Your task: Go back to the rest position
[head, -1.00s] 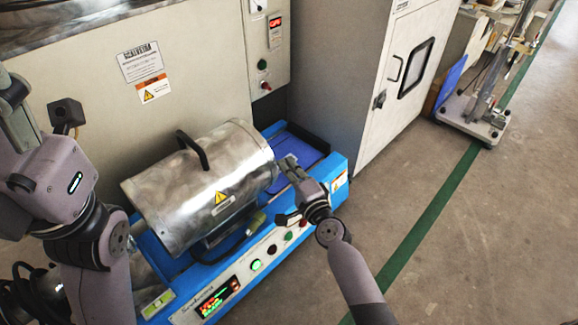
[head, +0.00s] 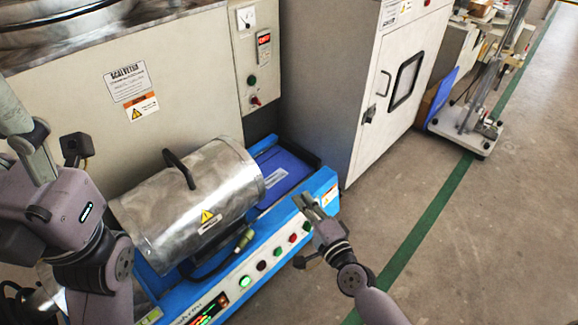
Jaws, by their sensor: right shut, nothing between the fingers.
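My right gripper (head: 306,202) is shut and empty. It is in front of the right end of a blue machine (head: 318,187), close to its front edge; I cannot tell whether it touches. The machine carries a silver metal drum (head: 195,205) with a black handle and a yellow warning label. My left arm is large at the left side of the view. A grey finger-like part (head: 35,160) of the left gripper shows near the left edge, but its fingertips are not clear.
Buttons and a lit display (head: 205,312) line the machine's front. Beige cabinets (head: 180,75) stand behind, and a white cabinet with a dark window (head: 405,76) stands at the back. A wheeled stand (head: 470,130) is at the far right. The floor (head: 490,240) at right is clear, with a green line.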

